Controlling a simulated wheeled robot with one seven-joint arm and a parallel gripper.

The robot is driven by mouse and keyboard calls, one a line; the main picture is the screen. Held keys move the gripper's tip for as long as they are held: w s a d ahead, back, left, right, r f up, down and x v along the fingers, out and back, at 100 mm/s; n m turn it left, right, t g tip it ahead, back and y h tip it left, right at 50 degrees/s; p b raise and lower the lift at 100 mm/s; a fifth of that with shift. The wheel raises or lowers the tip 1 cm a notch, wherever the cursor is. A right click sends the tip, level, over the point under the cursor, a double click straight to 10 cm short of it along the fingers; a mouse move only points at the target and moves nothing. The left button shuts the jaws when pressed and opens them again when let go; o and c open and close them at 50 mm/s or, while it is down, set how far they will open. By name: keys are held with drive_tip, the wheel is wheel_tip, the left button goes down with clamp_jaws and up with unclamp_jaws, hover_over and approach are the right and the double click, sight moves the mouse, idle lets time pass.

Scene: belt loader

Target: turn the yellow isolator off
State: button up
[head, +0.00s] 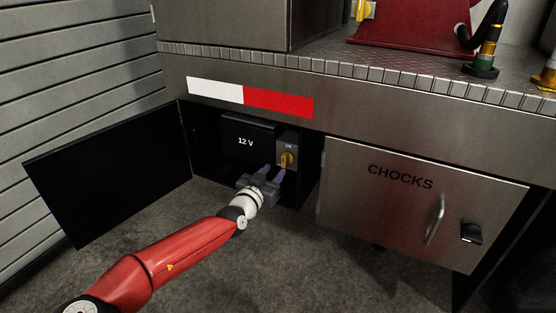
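The yellow isolator (288,158) is a small knob on the front of a grey box (289,142) inside an open compartment. A small label above it seems to read "ON". The knob looks roughly upright, but it is too small to tell its exact angle. My gripper (273,171) reaches into the compartment, just below and a little left of the knob in the picture. Its two purplish fingers stand apart with a visible gap and nothing between them. I cannot tell whether a fingertip touches the knob.
A black 12 V battery box (246,138) sits left of the isolator. The compartment's black door (115,170) hangs open to the left. The shut CHOCKS locker (400,220), with a handle and black latch, is at right. A red-and-white strip (250,97) runs above. The floor in front is clear.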

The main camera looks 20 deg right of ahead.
sight(283, 162)
drive_tip(key=x, duration=0.6)
drive_tip(key=shift+d+f, duration=0.1)
drive_tip(key=shift+d, duration=0.1)
clamp_jaws()
